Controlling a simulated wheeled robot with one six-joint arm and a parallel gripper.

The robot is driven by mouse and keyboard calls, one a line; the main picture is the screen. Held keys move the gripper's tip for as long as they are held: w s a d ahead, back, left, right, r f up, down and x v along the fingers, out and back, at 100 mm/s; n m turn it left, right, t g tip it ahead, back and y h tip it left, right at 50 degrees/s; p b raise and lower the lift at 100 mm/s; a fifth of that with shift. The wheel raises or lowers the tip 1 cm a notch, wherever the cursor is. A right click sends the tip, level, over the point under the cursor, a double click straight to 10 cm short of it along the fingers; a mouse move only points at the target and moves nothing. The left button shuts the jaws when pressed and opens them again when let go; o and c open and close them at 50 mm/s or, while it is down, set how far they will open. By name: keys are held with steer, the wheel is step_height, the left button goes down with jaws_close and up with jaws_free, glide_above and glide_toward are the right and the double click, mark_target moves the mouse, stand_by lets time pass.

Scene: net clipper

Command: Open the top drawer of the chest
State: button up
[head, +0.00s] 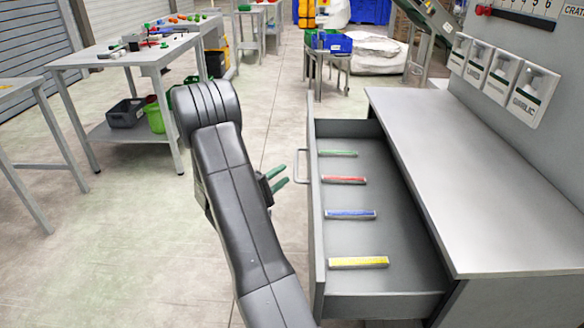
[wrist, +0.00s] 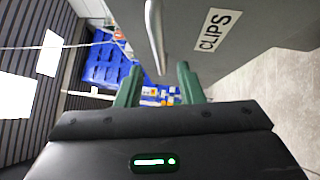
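The chest (head: 470,180) is grey with a flat top, at the right of the head view. Its top drawer (head: 385,225) stands pulled out to the left, showing a grey inside. A metal bar handle (head: 300,166) is on the drawer front; in the wrist view the handle (wrist: 155,38) and a "CLIPS" label (wrist: 217,29) show on that front. My gripper (head: 278,178), with green fingers, is left of the drawer front and apart from the handle. In the wrist view the fingers (wrist: 158,82) are spread with nothing between them, the handle lying beyond the tips.
Green (head: 338,153), red (head: 345,180), blue (head: 351,214) and yellow (head: 358,262) strips lie in the drawer. A panel with white holders (head: 495,75) rises behind the chest. A workbench (head: 130,55) stands back left.

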mark_target(296, 163)
steer(key=v, duration=0.7)
steer(key=b+x, duration=0.1)
steer(key=x, duration=1.3)
steer(key=shift+d, duration=0.15)
